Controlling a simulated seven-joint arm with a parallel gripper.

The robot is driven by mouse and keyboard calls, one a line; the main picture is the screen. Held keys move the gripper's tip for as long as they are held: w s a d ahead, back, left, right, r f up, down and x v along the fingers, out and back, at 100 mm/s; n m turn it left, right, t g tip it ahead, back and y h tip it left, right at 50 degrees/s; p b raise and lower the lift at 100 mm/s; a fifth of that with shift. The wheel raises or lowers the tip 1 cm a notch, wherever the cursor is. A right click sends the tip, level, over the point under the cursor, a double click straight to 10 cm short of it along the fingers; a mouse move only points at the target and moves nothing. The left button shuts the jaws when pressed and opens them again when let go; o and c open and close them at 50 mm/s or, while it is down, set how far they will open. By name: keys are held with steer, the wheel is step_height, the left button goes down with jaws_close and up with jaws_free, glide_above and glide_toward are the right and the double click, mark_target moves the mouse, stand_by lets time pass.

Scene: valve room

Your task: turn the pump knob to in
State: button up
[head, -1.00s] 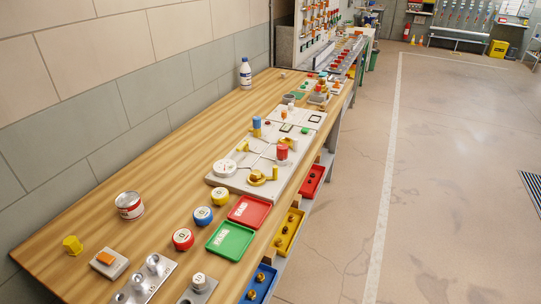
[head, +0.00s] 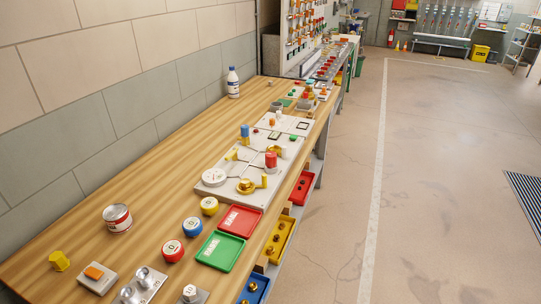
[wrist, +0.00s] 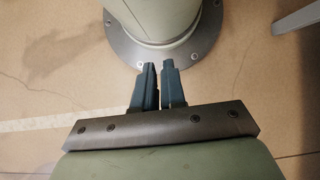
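A white panel (head: 228,192) lies on the wooden bench and carries several fittings. These include a white round dial (head: 214,177), a yellow round fitting with a lever (head: 246,186), a red cylinder (head: 271,161) and a blue cylinder (head: 245,133). I cannot tell which fitting is the pump knob, and no "in" mark is readable. My gripper (wrist: 159,66) shows only in the wrist view. Its two dark blue fingers stand a narrow gap apart with nothing between them. It points at the floor near a round bolted base, away from the bench fittings.
The bench (head: 150,180) also holds a green tray (head: 220,251), a red tray (head: 240,221), several round colored containers, a can (head: 117,218) and a white bottle (head: 233,82). The floor (head: 430,200) to the right is clear.

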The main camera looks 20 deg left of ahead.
steer(key=o, duration=1.1)
steer(key=w+r+t, duration=0.1)
steer(key=w+r, duration=0.1)
steer(key=w, duration=0.2)
steer(key=w+r+t, duration=0.1)
steer(key=w+r, duration=0.1)
steer(key=w, duration=0.3)
steer(key=w+r+t, duration=0.1)
steer(key=w+r, duration=0.1)
steer(key=w, duration=0.3)
steer(key=shift+r, duration=0.2)
steer(key=shift+c, duration=0.2)
steer(key=shift+o, duration=0.2)
steer(key=w+a+r+n+t, duration=0.1)
steer(key=w+r+t, duration=0.1)
steer(key=w+r, duration=0.5)
steer(key=w, duration=0.4)
steer(key=shift+r, duration=0.2)
steer(key=w+a+r+n+t, duration=0.1)
steer(key=w+a+r+n, duration=0.25)
steer(key=w+r, duration=0.35)
steer(key=w+a+r+n+t, duration=0.1)
steer(key=w+a+r+n, duration=0.2)
steer(key=w+a+r, duration=0.45)
steer(key=n, duration=2.3)
glide_toward(271, 154)
step_height(271, 154, down, 11)
steer(key=shift+f, duration=0.2)
